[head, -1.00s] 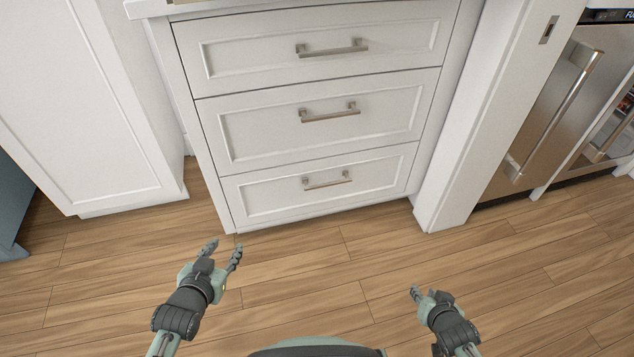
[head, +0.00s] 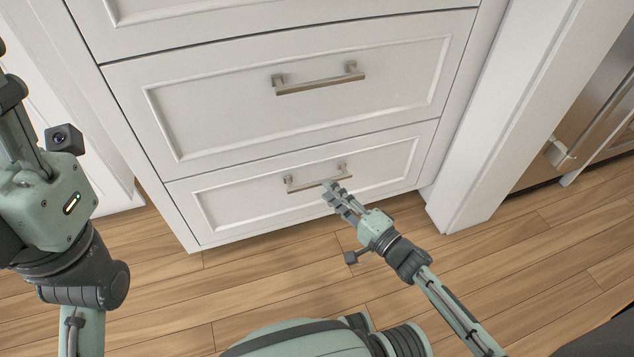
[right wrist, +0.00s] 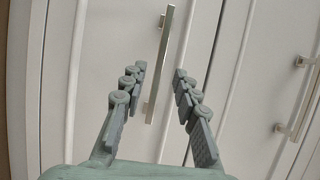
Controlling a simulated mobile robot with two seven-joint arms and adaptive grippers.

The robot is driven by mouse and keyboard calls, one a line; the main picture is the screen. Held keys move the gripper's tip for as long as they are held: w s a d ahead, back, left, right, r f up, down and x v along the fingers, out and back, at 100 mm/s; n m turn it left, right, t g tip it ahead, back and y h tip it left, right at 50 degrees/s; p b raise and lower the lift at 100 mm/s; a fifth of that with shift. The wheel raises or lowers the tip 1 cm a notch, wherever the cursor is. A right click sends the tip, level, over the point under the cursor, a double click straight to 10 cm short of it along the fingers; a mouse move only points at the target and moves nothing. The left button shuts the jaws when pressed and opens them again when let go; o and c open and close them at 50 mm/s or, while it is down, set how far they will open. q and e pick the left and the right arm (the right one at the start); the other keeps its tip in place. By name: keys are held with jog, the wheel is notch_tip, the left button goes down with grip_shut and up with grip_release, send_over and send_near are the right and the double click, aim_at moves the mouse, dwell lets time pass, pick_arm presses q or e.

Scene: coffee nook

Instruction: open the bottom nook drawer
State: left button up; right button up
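The bottom drawer (head: 240,208) is white and closed, flush with the cabinet front. Its bar handle (head: 305,186) is metal. My right gripper (head: 335,188) is at the right part of this handle in the head view. In the right wrist view its two fingers (right wrist: 160,82) are spread, with the handle (right wrist: 160,60) showing in the gap between them and clear space on both sides. Whether a fingertip touches the drawer front is unclear. My left gripper (head: 15,115) is raised at the left edge of the head view; its fingers are partly cut off.
The middle drawer (head: 210,110) above is closed, and its handle (head: 320,80) also shows at the right of the right wrist view (right wrist: 298,98). A white panel (head: 490,150) stands right of the drawers, with a steel appliance (head: 575,120) beyond. The wood floor (head: 280,275) in front is clear.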

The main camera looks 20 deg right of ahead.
aim_at(320, 181)
jog(key=b+x, duration=0.1)
jog(key=x, duration=0.4)
jog(key=shift+d, duration=0.1)
grip_shut()
dwell(0.3)
